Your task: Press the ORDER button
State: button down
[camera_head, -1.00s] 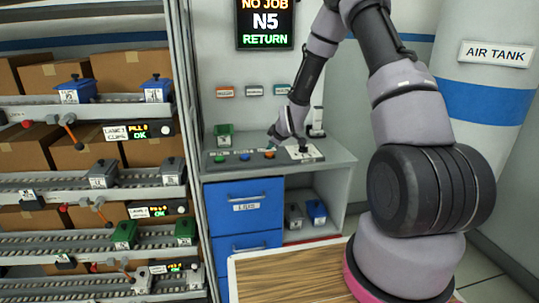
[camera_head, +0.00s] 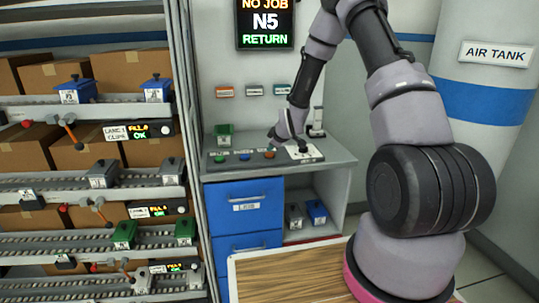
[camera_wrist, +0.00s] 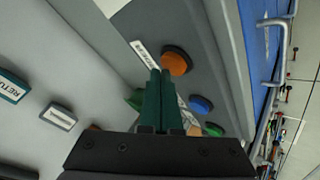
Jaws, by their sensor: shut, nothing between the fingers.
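The grey button panel (camera_head: 212,166) lies on the bench top, with a green button (camera_head: 220,158), a blue button (camera_head: 245,156) and an orange button (camera_head: 269,154) in a row. In the wrist view the orange button (camera_wrist: 176,60) is nearest the fingertips, with the blue button (camera_wrist: 200,104) and green button (camera_wrist: 213,129) beyond it to the lower right. A white label (camera_wrist: 145,54) beside the orange button is too blurred to read, so I cannot tell which button is ORDER. My gripper (camera_head: 271,141) is shut and empty, its fingertips (camera_wrist: 160,72) close to the orange button; contact is not clear.
A white plate with a black knob (camera_head: 303,151) sits right of the buttons. A green bin (camera_head: 224,135) stands behind the panel. Small plates (camera_head: 254,90) hang on the wall under the screen (camera_head: 265,22). Blue drawers (camera_head: 245,197) are below; roller racks (camera_head: 90,185) stand left.

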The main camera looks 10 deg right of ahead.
aim_at(271, 154)
jog(key=shift+f, duration=0.45)
dwell(0.3)
jog(key=shift+r, duration=0.9)
jog(key=shift+r, duration=2.5)
